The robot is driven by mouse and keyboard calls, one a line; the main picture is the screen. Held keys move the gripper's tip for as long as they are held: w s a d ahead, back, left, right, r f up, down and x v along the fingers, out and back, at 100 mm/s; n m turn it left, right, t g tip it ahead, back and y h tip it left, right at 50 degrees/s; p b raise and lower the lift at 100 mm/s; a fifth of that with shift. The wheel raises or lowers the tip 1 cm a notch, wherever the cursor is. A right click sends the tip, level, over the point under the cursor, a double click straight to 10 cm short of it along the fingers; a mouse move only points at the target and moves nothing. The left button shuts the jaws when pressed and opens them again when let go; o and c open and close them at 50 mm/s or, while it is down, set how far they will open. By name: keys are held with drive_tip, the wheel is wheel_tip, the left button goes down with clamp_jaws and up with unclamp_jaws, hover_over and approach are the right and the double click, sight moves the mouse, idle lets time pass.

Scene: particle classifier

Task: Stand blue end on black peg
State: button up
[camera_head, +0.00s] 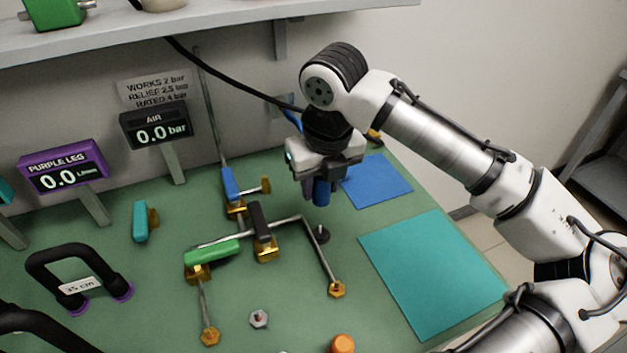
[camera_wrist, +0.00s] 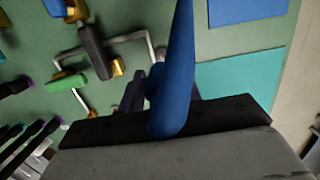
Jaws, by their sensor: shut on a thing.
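The blue end (camera_head: 322,192) hangs roughly upright below my gripper (camera_head: 314,180), which is shut on it. In the head view its lower tip is above the black peg (camera_head: 321,234), with a gap showing between them. The peg is a short dark post on a round foot, standing on the green bench. In the wrist view the blue end (camera_wrist: 174,85) runs up the middle of the picture, with the dark fingers (camera_wrist: 140,92) behind it. I cannot make out the peg in that view.
Metal pipes with a black-handled valve (camera_head: 259,222), a green-handled valve (camera_head: 212,252) and a blue-handled valve (camera_head: 228,184) lie left of the peg. A teal mat (camera_head: 430,275) and a blue mat (camera_head: 377,181) lie clear to the right. A black hose (camera_head: 225,72) runs from the shelf toward my gripper.

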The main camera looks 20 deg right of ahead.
drive_tip(key=shift+r+p, duration=0.1)
drive_tip(key=shift+p, duration=0.3)
drive_tip(key=shift+f+b, duration=2.05)
drive_tip(key=shift+f, duration=0.95)
drive_tip(key=shift+f+b, duration=1.1)
drive_tip(key=shift+f, duration=0.65)
drive_tip(key=o, duration=1.1)
drive_tip(key=shift+c, duration=0.2)
wheel_tip(320, 180, up, 14)
drive_tip(key=s+p, duration=0.1)
drive_tip(key=s, duration=0.1)
drive_tip(key=shift+p, duration=0.3)
drive_tip(key=shift+s+f, duration=0.1)
drive_tip(key=shift+f, duration=0.05)
